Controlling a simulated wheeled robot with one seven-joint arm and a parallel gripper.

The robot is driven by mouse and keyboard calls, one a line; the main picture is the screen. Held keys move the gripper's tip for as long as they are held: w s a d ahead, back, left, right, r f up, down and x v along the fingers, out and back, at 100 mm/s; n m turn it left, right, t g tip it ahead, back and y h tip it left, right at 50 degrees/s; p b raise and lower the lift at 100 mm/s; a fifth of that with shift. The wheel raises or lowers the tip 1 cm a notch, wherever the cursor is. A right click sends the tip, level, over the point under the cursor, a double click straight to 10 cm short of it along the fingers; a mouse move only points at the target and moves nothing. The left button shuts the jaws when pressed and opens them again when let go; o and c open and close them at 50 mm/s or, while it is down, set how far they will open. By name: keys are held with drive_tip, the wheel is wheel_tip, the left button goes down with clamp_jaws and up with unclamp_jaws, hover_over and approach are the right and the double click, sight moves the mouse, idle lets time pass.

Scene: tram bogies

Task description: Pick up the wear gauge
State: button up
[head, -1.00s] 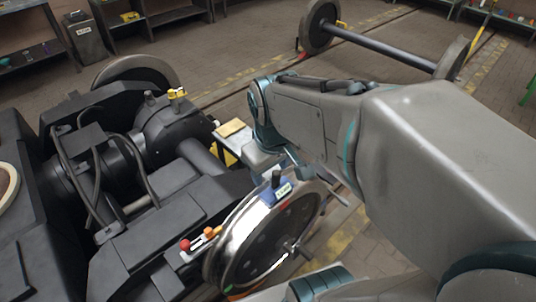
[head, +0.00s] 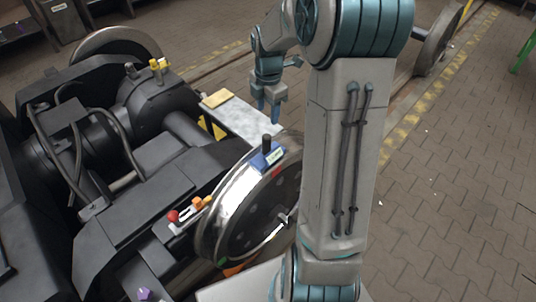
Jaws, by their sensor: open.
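A small blue block with a black knob and a pale label, which looks like the wear gauge (head: 262,160), sits on top of the rim of the shiny wheel (head: 232,205). My gripper (head: 268,115) is above and behind it, over the far part of the grey side table (head: 235,112). Its fingers point down, open and empty, apart from the gauge. The underside of the gauge is hidden where it meets the rim.
The black bogie frame (head: 150,205) fills the left. A small tray with red and orange items (head: 186,212) lies on it beside the wheel. A tan pad (head: 217,98) lies on the table. Paved floor at right (head: 445,200) is clear.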

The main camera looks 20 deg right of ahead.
sight(267, 136)
wheel_tip(267, 136, down, 7)
drive_tip(key=shift+w+a+r, duration=0.1)
drive_tip(key=shift+a+f+b, duration=0.1)
drive_tip(key=shift+f+b, duration=0.4)
drive_tip(key=shift+f, duration=2.2)
clamp_jaws()
